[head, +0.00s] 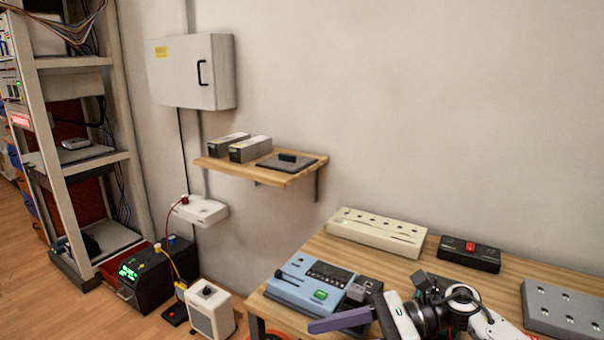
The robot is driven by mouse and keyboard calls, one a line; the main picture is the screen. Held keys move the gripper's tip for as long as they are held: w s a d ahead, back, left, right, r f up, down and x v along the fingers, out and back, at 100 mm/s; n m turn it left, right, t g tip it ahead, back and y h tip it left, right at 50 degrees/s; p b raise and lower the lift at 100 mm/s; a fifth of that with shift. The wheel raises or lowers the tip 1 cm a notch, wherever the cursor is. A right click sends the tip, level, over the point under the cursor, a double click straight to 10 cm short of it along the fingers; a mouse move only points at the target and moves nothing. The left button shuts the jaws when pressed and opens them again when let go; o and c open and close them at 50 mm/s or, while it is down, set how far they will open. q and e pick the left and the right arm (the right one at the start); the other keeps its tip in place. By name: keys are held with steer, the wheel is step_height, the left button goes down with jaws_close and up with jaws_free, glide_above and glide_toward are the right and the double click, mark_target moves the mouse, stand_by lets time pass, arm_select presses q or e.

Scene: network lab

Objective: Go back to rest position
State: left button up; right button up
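One of my grippers (372,305) shows at the bottom, right of centre, on a white and black arm that comes in from the lower right; I take it as my right one. It is over the front of the wooden table, in front of the blue-grey device (320,284). A flat purple bar (340,320) sticks out to the left at its fingers. I cannot tell whether the fingers grip this bar or how far apart they are. My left gripper is not in view.
The wooden table (331,244) holds a beige strip box (376,232), a black box (469,254) and a grey socket panel (562,309). A wall shelf (300,176), wall cabinet (190,72) and rack (60,165) stand further left. Several devices sit on the floor.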

steer(key=s+a+r+m+t+y, duration=0.1)
steer(key=a+m+t+y, duration=0.35)
steer(key=m, duration=0.45)
steer(key=s+d+f+m+t+h+p, duration=0.15)
steer(key=d+f+m+t+h, duration=0.45)
steer(key=m, duration=0.9)
steer(key=s+d+f+m+t+h, duration=0.4)
steer(key=f+m+h, duration=0.3)
steer(key=m, duration=0.8)
steer(key=s+d+f+m+g+h, duration=0.2)
steer(key=s+d+f+m, duration=0.1)
steer(key=s+f+m, duration=0.2)
steer(key=s+d+f+m+g+h, duration=0.2)
steer(key=s+f+m, duration=0.4)
steer(key=s, duration=0.4)
steer(key=shift+s+d+f+g, duration=0.2)
steer(key=shift+d+f+g, duration=0.25)
steer(key=shift+f+g, duration=0.2)
